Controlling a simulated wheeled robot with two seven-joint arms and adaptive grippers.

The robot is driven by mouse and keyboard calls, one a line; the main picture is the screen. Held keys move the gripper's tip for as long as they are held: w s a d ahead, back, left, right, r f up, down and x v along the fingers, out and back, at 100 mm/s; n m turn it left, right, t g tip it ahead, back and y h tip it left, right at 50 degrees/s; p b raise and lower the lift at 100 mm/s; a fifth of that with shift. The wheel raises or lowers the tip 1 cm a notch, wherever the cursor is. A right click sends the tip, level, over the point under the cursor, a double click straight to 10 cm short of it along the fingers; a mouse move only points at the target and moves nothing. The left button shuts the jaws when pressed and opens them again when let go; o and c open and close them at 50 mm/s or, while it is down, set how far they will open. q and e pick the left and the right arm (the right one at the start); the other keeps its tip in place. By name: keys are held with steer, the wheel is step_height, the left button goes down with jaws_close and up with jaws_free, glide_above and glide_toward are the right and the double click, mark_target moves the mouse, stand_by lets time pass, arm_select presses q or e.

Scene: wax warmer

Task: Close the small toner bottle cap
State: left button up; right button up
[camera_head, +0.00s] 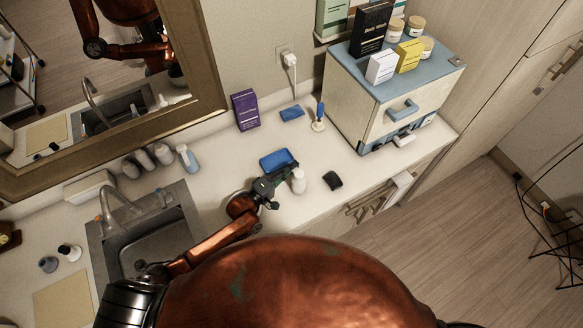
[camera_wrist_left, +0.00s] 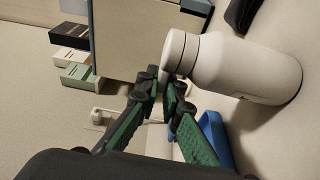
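A white bottle (camera_head: 298,181) with a grey-white cap stands on the counter; it looks like the toner bottle. It is large in the left wrist view (camera_wrist_left: 250,70), where its cap (camera_wrist_left: 181,53) faces left with a dark seam below it. I cannot tell whether the cap is fully closed. My left gripper (camera_head: 284,176) is beside the bottle. In the left wrist view its green and black fingertips (camera_wrist_left: 163,80) are close to the cap, with a narrow gap and nothing held between them. I cannot tell whether they touch it. My right gripper is not in view.
A blue item (camera_head: 277,159) lies behind the gripper, and a dark item (camera_head: 332,180) lies right of the bottle. A purple box (camera_head: 246,110) and a cabinet (camera_head: 374,103) with boxes and jars on top stand behind. The sink (camera_head: 155,245) is at left. Some counter is clear.

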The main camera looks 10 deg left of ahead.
arm_select(q)
steer(key=o, duration=0.5)
steer(key=shift+c, duration=0.2)
steer(key=v, duration=1.2)
steer(key=shift+r, duration=0.1)
